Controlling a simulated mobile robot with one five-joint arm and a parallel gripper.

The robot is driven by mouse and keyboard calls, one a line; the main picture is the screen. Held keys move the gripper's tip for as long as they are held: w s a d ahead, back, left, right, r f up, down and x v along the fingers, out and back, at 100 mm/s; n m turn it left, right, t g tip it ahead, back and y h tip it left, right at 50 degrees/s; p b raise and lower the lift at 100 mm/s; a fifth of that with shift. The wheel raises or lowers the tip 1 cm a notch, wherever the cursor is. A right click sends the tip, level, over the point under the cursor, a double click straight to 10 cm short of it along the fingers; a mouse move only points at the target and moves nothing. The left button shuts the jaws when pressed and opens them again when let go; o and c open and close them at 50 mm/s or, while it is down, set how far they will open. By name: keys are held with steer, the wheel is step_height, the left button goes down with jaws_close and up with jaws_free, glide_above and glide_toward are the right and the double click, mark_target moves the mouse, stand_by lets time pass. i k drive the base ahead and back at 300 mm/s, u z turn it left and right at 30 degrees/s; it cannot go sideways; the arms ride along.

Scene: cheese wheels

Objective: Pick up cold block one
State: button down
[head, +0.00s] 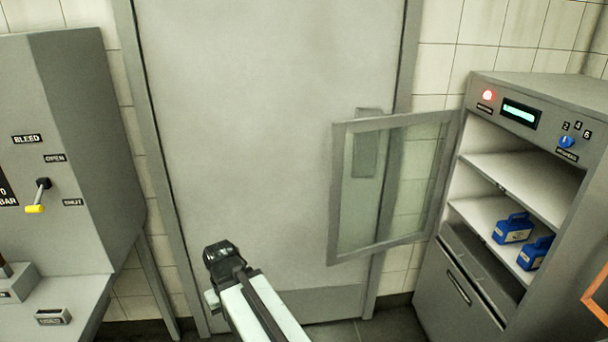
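Two blue blocks with top handles and white labels stand on a shelf (471,211) in the open grey cabinet (548,95) at right. One blue block (513,229) is further left; the other blue block (535,253) is nearer and to its right. The label print is too small to tell which is cold block one. My gripper (220,252) is at lower centre, well left of the cabinet and apart from both blocks. It points away from me, and its fingertips are not clear enough to show whether it is open.
The cabinet's glass door (390,185) stands swung open to the left, between my gripper and the shelves. A grey machine (85,130) with a yellow-tipped lever (38,196) is at left. A closed grey door (265,110) is behind. An orange frame (597,295) edges in at right.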

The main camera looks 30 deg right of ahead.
mark_target(531, 256)
steer(key=z, duration=2.55)
